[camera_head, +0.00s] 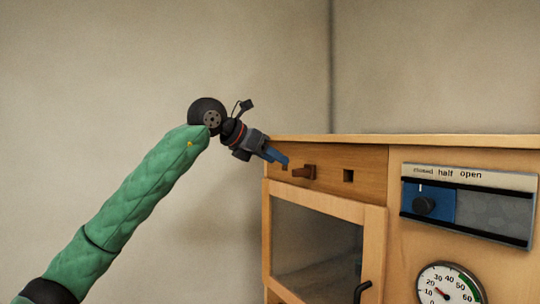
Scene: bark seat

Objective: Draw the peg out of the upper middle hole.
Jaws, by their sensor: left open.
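A dark brown peg (304,172) sticks out of the upper wooden front panel (372,165) of the cabinet. A dark, empty square hole (348,176) is to its right. My left gripper (284,165) has blue fingers and comes in from the upper left. Its fingertips are just left of the peg in the picture, with a small gap between them. It is open and holds nothing. The fingers overlap the panel's left end, so any hole behind them is hidden. My right gripper is not in view.
Below the panel is a glazed door (315,240) with a dark handle (362,291). The cabinet top (430,141) is clear.

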